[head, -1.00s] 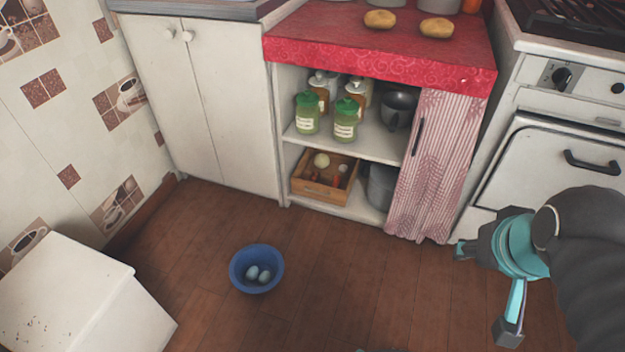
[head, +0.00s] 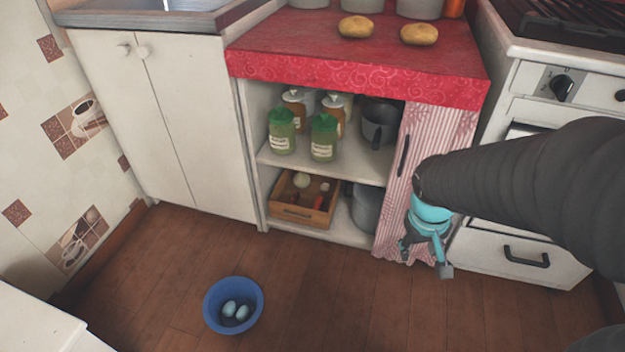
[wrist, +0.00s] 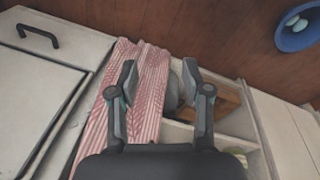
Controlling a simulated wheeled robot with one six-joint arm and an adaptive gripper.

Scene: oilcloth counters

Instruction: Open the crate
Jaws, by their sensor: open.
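The crate (head: 296,213) is a shallow wooden open-topped box with a slot in its front. It sits on the lower shelf of the cabinet, with an onion and other small vegetables inside. Part of it also shows in the wrist view (wrist: 229,107), beyond the right finger. My gripper (head: 425,258) is open and empty, low in front of the striped curtain, to the right of the crate and apart from it. In the wrist view my open fingers (wrist: 160,68) frame the curtain's edge and a grey pot.
A grey pot (head: 366,208) stands right of the crate. Green-lidded jars (head: 323,140) stand on the shelf above. A blue bowl (head: 232,305) with eggs is on the floor. Floor before the crate is clear.

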